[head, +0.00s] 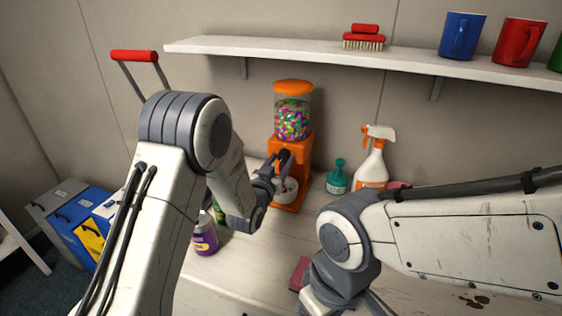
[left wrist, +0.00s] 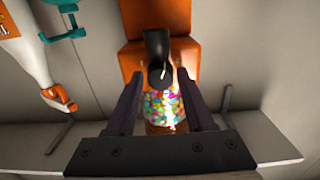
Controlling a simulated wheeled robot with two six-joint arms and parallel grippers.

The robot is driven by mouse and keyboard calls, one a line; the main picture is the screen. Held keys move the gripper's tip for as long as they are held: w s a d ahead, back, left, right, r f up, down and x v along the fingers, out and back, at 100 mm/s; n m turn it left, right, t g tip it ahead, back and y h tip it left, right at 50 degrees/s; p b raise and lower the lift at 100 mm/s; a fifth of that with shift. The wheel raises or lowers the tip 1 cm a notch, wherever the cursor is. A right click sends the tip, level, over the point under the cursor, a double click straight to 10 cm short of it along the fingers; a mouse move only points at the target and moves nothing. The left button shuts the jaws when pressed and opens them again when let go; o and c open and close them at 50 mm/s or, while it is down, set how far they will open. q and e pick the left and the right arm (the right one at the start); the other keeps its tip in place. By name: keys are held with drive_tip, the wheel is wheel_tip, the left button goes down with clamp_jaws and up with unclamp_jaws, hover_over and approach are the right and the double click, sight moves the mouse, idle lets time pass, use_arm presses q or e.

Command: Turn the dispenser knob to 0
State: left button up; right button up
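The orange candy dispenser (head: 279,146) stands against the back wall, its clear globe (head: 292,119) full of coloured candy. Its black knob (head: 285,155) is on the front, partly hidden by my left gripper in the head view. In the left wrist view the scene is upside down. There the knob (left wrist: 159,62) shows in front of the orange body (left wrist: 125,62). My left gripper (left wrist: 160,74) is open, one finger on each side of the knob, with gaps visible. I cannot read the knob's setting.
A spray bottle (head: 370,165) and a teal pump bottle (head: 338,180) stand right of the dispenser. A purple container (head: 205,236) is at the left. A shelf (head: 300,51) with mugs and a red brush (head: 363,38) runs above. Bins (head: 75,222) stand at far left.

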use_arm(q)
clamp_jaws()
drive_tip(key=shift+f+n+b, duration=0.2)
drive_tip(key=shift+n+b, duration=1.1)
drive_tip(key=shift+b, duration=0.3)
drive_tip(key=shift+n+b, duration=0.95)
drive_tip(key=shift+n, duration=0.15)
drive_tip(key=shift+r+n+b, duration=0.15)
drive_tip(key=shift+n+b, duration=0.65)
drive_tip(key=shift+n, duration=0.2)
drive_tip(key=o, duration=0.5)
unclamp_jaws()
drive_tip(key=shift+s, duration=0.1)
